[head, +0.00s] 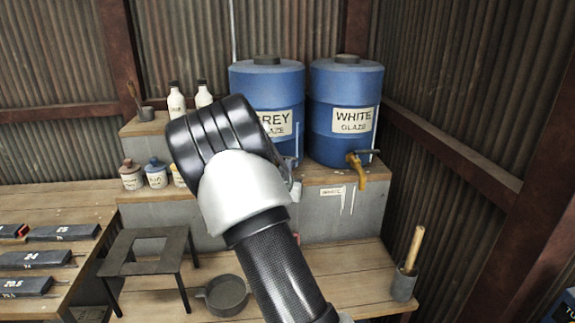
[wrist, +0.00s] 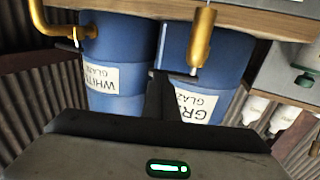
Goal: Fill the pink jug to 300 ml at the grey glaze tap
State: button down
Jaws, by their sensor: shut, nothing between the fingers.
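The blue grey-glaze drum (head: 267,80) stands on the raised grey ledge, partly covered by my arm in the head view. Its label (wrist: 200,104) shows upside down in the wrist view. Its brass tap (wrist: 203,38) shows at the top of the wrist view and is hidden behind my arm in the head view. My gripper (wrist: 160,76) is shut and empty, its fingertips close to the left of the tap's lower end in the wrist view. I cannot tell whether they touch.
The white-glaze drum (head: 345,105) with a brass tap (head: 356,168) stands to the right. A dark metal stand (head: 148,264), a dark bowl (head: 226,294) and a grey pot with a wooden-handled tool (head: 404,285) occupy the lower bench. Bottles (head: 176,104) stand at the left.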

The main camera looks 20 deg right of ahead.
jog(key=shift+w+d, duration=0.3)
jog(key=shift+w, duration=0.1)
jog(key=d+b, duration=0.1)
jog(key=b, duration=0.1)
jog(key=w+d+b, duration=0.1)
jog(key=b, duration=0.2)
jog(key=shift+d, duration=0.2)
dwell(0.3)
